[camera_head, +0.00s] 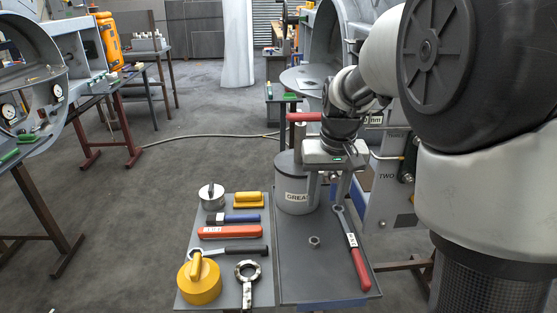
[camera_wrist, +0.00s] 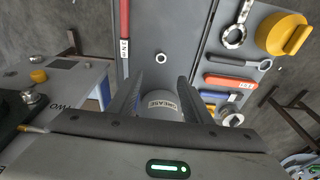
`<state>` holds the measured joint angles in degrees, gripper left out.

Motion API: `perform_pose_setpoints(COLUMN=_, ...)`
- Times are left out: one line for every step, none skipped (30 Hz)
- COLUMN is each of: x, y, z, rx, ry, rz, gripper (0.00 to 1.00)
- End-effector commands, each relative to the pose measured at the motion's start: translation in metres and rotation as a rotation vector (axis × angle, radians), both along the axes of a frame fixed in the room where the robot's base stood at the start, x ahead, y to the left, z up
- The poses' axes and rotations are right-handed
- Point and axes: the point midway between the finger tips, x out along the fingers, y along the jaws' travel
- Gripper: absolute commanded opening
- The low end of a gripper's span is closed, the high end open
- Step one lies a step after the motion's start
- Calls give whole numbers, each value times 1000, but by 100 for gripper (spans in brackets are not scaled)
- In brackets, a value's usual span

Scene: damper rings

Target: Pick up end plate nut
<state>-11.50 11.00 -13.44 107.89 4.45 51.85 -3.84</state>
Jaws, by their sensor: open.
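The end plate nut looks like a small grey metal ring (camera_head: 314,242) lying alone on the bare right-hand part of the grey table. It also shows in the wrist view (camera_wrist: 161,58), just beyond the fingertips and roughly centred between them. My gripper (camera_head: 328,196) is open and empty, above the table and behind the nut in the head view. In the wrist view its two fingers (camera_wrist: 160,80) stand apart with nothing held between them. The nut is clear of the fingers and fully visible.
A grease can (camera_head: 297,190) stands behind the nut, close to my gripper. A red-handled wrench (camera_head: 352,250) lies right of the nut. The left grey mat (camera_head: 222,262) holds a yellow cap (camera_head: 199,285), a ring wrench (camera_head: 248,281) and several tools. Space around the nut is free.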

Motion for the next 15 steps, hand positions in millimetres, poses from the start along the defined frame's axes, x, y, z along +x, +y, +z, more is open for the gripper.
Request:
perform_pose_setpoints(x=6, y=-1, z=-1, rx=-7, ry=11, rz=0, gripper=45)
perform_pose_setpoints(x=8, y=-1, z=-3, rx=-9, ry=14, rz=1, gripper=45)
perform_pose_setpoints(x=11, y=-1, z=-6, rx=-11, ry=17, rz=0, gripper=45)
perform_pose_setpoints(x=12, y=-1, z=-10, rx=-12, ry=19, rz=0, gripper=45)
perform_pose_setpoints(x=12, y=-1, z=-13, rx=-13, ry=21, rz=1, gripper=45)
perform_pose_setpoints(x=13, y=-1, z=-20, rx=-13, ry=22, rz=1, gripper=45)
perform_pose_setpoints(x=14, y=-1, z=-25, rx=-14, ry=22, rz=1, gripper=45)
perform_pose_setpoints(x=14, y=-1, z=-31, rx=-14, ry=22, rz=1, gripper=45)
perform_pose_setpoints(x=15, y=-1, z=-40, rx=-14, ry=24, rz=0, gripper=45)
perform_pose_setpoints(x=16, y=-1, z=-47, rx=-13, ry=23, rz=0, gripper=45)
perform_pose_setpoints(x=17, y=-1, z=-53, rx=-13, ry=24, rz=0, gripper=45)
perform_pose_setpoints(x=18, y=-1, z=-62, rx=-13, ry=24, rz=0, gripper=45)
perform_pose_setpoints(x=19, y=-1, z=-69, rx=-13, ry=23, rz=1, gripper=45)
perform_pose_setpoints(x=20, y=-1, z=-75, rx=-13, ry=23, rz=1, gripper=45)
perform_pose_setpoints(x=22, y=-1, z=-84, rx=-14, ry=23, rz=1, gripper=45)
